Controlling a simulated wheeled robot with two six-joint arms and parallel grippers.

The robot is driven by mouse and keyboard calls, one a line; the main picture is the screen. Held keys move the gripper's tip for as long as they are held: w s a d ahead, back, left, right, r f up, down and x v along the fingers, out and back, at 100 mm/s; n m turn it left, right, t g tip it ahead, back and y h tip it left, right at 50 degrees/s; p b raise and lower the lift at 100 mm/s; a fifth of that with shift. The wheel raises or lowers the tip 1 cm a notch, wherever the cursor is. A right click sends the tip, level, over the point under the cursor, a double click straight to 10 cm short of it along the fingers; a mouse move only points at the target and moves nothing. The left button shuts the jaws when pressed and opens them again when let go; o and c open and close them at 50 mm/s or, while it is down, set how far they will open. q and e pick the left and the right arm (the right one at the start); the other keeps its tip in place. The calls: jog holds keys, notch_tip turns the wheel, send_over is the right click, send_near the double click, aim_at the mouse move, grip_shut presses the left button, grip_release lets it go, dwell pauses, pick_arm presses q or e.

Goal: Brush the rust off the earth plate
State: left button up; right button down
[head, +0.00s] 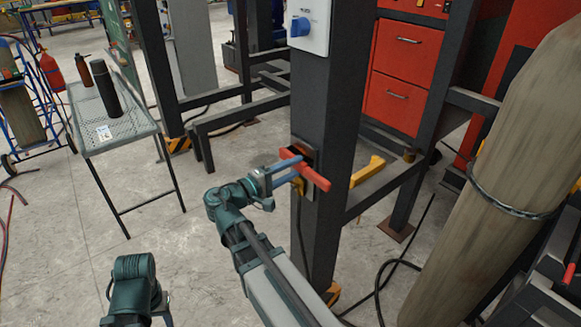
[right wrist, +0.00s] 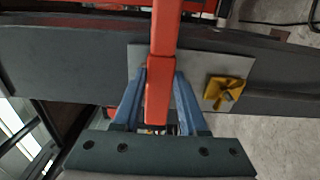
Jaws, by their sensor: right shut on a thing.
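My right gripper (head: 290,168) is shut on a red bar-shaped tool, seemingly the brush (head: 316,178), in front of the dark steel post. In the right wrist view the brush (right wrist: 164,40) runs up between my blue fingers (right wrist: 158,95). Its bristles cannot be made out. The grey earth plate (right wrist: 138,62) lies behind the brush on the post, partly covered by it and my fingers. I cannot tell whether brush and plate touch. A yellow clamp-like piece (right wrist: 228,90) sits at the plate's right edge. My left arm shows at the bottom left; its gripper is mostly cut off.
The dark post (head: 318,90) carries a white box with a blue knob (head: 300,27). A yellow bracket (head: 367,171) lies on the frame beyond. A mesh table (head: 130,130) with a dark bottle (head: 106,90) stands left.

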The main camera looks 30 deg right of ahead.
aim_at(305, 173)
jog(key=shift+s+d, duration=0.15)
jog(key=shift+s, duration=1.9)
jog(key=shift+w+d, duration=0.1)
jog(key=shift+w, duration=0.8)
jog(key=w, duration=0.6)
jog(key=shift+w+a, duration=0.15)
jog(key=shift+a, duration=0.3)
jog(key=shift+a, duration=0.1)
jog(key=shift+s+a, duration=0.15)
jog(key=shift+a, duration=1.35)
jog(key=shift+s+a, duration=0.1)
jog(key=shift+a, duration=1.35)
